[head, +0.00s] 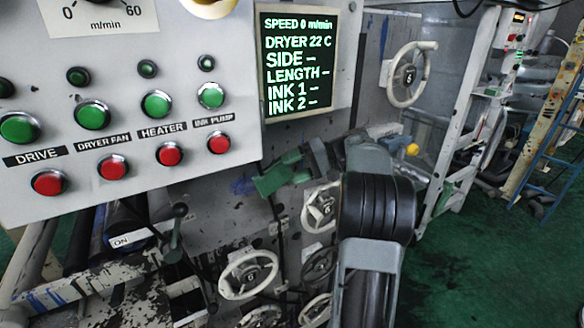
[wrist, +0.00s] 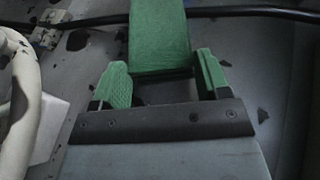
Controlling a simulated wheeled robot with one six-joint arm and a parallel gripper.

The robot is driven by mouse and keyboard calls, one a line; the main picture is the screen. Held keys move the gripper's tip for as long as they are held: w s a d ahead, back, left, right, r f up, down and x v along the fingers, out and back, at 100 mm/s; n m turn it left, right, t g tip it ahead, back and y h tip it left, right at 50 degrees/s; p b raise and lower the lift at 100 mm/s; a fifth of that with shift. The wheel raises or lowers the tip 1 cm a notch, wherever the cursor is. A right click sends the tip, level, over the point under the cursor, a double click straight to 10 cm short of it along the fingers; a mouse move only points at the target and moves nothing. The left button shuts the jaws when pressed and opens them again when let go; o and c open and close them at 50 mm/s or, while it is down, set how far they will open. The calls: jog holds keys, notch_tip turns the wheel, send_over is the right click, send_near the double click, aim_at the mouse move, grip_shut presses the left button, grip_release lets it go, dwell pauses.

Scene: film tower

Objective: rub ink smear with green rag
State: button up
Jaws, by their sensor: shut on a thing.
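The green rag (wrist: 160,40) is a flat green block. It sticks out ahead of my gripper (wrist: 162,78), between its two green-padded fingers. My gripper is shut on it. In the head view the green rag (head: 273,178) is in front of the grey machine panel, below the screen. A blue ink smear (head: 242,186) shows on that panel just left of the rag. I cannot tell whether the rag touches the panel. The part of the panel behind the rag is hidden, and I cannot make out the smear in the wrist view.
White handwheels (head: 248,273) stand out below and right of the smear; one rim (wrist: 22,100) is close at left in the wrist view. A dark cable (wrist: 250,12) crosses above. The button panel (head: 130,120) juts out at left.

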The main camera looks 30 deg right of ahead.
aim_at(279, 173)
jog(key=shift+a+b, duration=2.4)
jog(key=shift+a, duration=3.55)
jog(key=shift+w+a+r, duration=0.1)
jog(key=shift+d+p, duration=1.3)
jog(key=shift+d, duration=2.8)
jog(key=shift+d+r+p, duration=0.1)
jog(key=shift+d+p, duration=0.6)
jog(key=shift+d, duration=1.25)
jog(key=shift+f, duration=0.2)
